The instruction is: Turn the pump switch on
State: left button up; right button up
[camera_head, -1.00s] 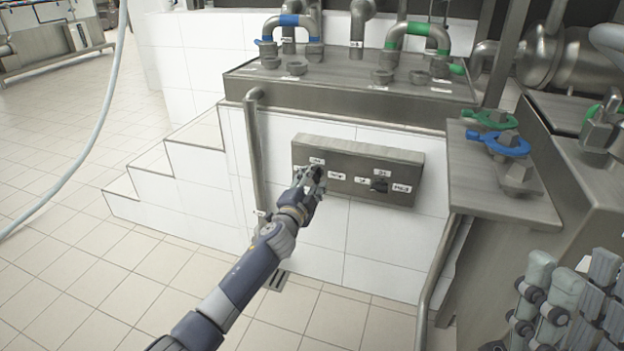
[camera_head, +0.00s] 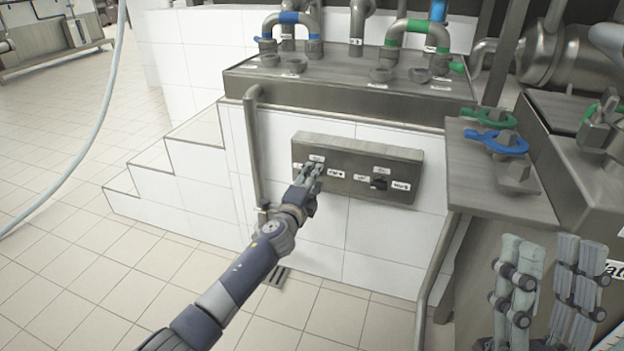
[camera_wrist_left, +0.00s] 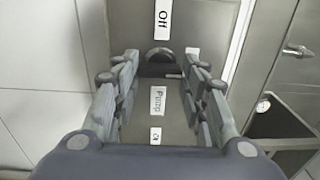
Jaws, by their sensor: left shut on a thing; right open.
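A metal switch panel (camera_head: 402,158) is fixed to the white tiled wall. My left gripper (camera_head: 310,170) is at its left switch and covers that switch in the head view. In the left wrist view, the dark round pump switch (camera_wrist_left: 160,57) shows between the left fingertips, and the gripper is shut on it. A label "Off" (camera_wrist_left: 163,20) is above the switch, and a label "Pump" (camera_wrist_left: 158,100) is below it. A second dark knob (camera_head: 379,183) sits on the panel's right half. My right gripper (camera_head: 548,265) is open and empty at the lower right.
A metal ledge with pipes (camera_head: 350,95) is above the panel. A vertical pipe (camera_head: 255,150) stands left of the panel. A metal cabinet (camera_head: 495,190) with blue and green valve handles is at the right. White steps (camera_head: 185,165) and open tiled floor lie left.

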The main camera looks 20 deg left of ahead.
pick_arm(q)
jog(key=shift+f, duration=0.1)
jog(key=o, duration=1.1)
jog(key=shift+c, duration=0.2)
jog(key=s, duration=1.2)
jog(key=shift+a, duration=0.15)
